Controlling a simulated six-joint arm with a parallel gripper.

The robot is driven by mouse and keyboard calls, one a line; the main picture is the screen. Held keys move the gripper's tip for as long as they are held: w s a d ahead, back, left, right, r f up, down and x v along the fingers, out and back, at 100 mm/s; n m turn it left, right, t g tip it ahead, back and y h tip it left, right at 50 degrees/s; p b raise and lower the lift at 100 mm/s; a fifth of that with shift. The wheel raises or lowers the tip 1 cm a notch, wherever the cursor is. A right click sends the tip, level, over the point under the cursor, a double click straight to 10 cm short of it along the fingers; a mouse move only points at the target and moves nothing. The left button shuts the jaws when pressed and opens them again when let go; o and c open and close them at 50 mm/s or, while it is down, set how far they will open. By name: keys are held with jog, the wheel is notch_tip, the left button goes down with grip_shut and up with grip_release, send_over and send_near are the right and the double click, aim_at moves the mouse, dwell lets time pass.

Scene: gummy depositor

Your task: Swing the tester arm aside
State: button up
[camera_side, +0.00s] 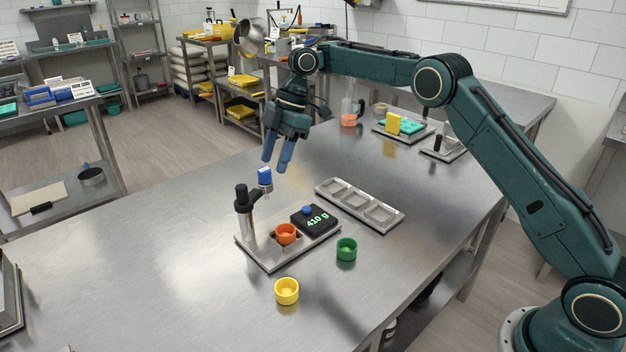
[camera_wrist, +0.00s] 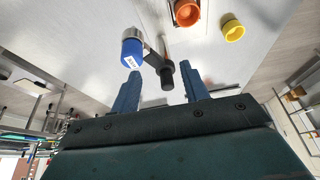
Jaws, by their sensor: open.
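The tester stands on a metal base plate (camera_side: 272,262), with a black-topped post (camera_side: 243,198) at its left. Its tester arm carries a blue head (camera_side: 265,177), which sits up and to the right of the post top, away from the orange cup (camera_side: 286,234) on the plate. My gripper (camera_side: 275,163) is open and empty, fingers pointing down, above and behind the blue head. In the wrist view the blue head (camera_wrist: 132,52) is near the left fingertip and the black post top (camera_wrist: 166,76) lies between the fingers. I cannot tell whether anything touches.
A black display (camera_side: 316,218) reading 410 g, with a blue button, sits on the plate. A green cup (camera_side: 346,248) and a yellow cup (camera_side: 286,291) stand in front. A metal tray with three compartments (camera_side: 329,188) lies behind.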

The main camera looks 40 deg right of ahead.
jog(key=shift+s+d, duration=0.2)
jog(key=shift+d, duration=2.35)
jog(key=s+a+r+m+t+h, duration=0.1)
jog(key=s+a+r+m+t, duration=0.2)
jog(key=s+r+m, duration=1)
jog(key=s+d+f+m+h, duration=0.1)
jog(key=s+d, duration=0.1)
jog(key=s, duration=0.7)
jog(key=s+d+f+m+t+h, duration=0.1)
jog(key=s+d+f+m, duration=0.1)
jog(key=s, duration=0.7)
jog(key=s+d+f+m+t+h, duration=0.1)
jog(key=s+d, duration=0.2)
jog(key=s, duration=0.6)
jog(key=shift+s+f+h, duration=0.3)
jog(key=shift+s+f, duration=0.1)
